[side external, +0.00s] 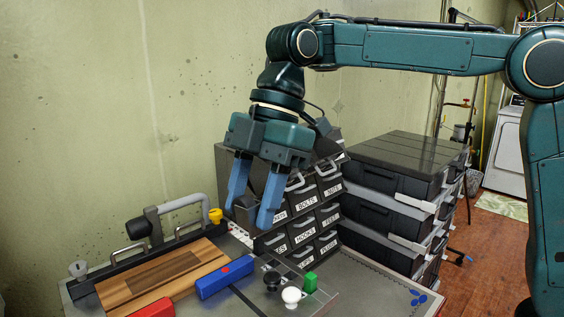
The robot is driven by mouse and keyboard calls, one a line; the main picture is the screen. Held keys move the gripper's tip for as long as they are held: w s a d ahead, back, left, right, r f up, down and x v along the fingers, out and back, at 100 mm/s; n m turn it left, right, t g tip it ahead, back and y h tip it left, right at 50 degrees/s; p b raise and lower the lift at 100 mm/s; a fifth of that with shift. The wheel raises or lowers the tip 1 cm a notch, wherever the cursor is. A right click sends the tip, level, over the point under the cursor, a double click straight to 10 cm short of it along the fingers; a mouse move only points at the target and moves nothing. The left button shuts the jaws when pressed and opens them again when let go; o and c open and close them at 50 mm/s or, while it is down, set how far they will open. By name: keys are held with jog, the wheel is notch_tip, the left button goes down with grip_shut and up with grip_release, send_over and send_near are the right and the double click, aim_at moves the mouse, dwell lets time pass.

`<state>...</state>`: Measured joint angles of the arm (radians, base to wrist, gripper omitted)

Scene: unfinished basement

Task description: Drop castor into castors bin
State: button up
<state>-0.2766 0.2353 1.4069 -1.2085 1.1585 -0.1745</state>
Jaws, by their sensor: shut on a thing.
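My gripper (247,216) points downward at the left front of a dark drawer cabinet (328,213), its two blue fingers apart around something dark. It is shut on this dark grey piece (250,203), taken to be the castor; its shape is mostly hidden by the right finger. The held thing is above the bench surface. The labels at the left are partly covered by my gripper, and I cannot make out a castors label.
A wooden board (138,288), a blue block (226,277) and a red block (152,309) lie at the left front. A black knob (271,281), a white knob (291,297) and a green block (310,282) stand nearby. Stacked cases (395,195) stand at right.

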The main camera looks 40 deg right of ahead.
jog(key=shift+w, duration=0.1)
jog(key=w+d+r+m+t, duration=0.1)
jog(key=w+d+m, duration=0.1)
jog(key=w, duration=0.1)
jog(key=w+d+m+t, duration=0.1)
jog(key=w+d+m, duration=0.1)
jog(key=w+d, duration=0.1)
jog(key=w+d+r+m, duration=0.1)
jog(key=w+d+m, duration=0.2)
jog(key=w, duration=0.1)
jog(key=shift+w+d+r+t+h, duration=0.2)
jog(key=shift+r+t+h, duration=0.1)
jog(key=shift+r+t, duration=0.1)
jog(key=shift+w+d+r+m+t+h, duration=0.35)
jog(key=shift+w+d+r+m+h, duration=0.35)
jog(key=shift+w+d+m, duration=1.45)
jog(key=shift+w+d+r+m+t+h, duration=0.5)
jog(key=shift+d+r+m, duration=0.75)
jog(key=shift+d, duration=1.95)
jog(key=shift+w+d+r+m+t+h, duration=0.25)
jog(key=shift+w+d+r+m+h, duration=0.3)
jog(key=shift+w+d+m, duration=1.35)
jog(key=shift+s+d, duration=0.5)
jog(key=shift+d, duration=0.25)
jog(key=shift+a+f, duration=0.1)
jog(key=shift+f, duration=0.2)
jog(key=shift+f, duration=2.75)
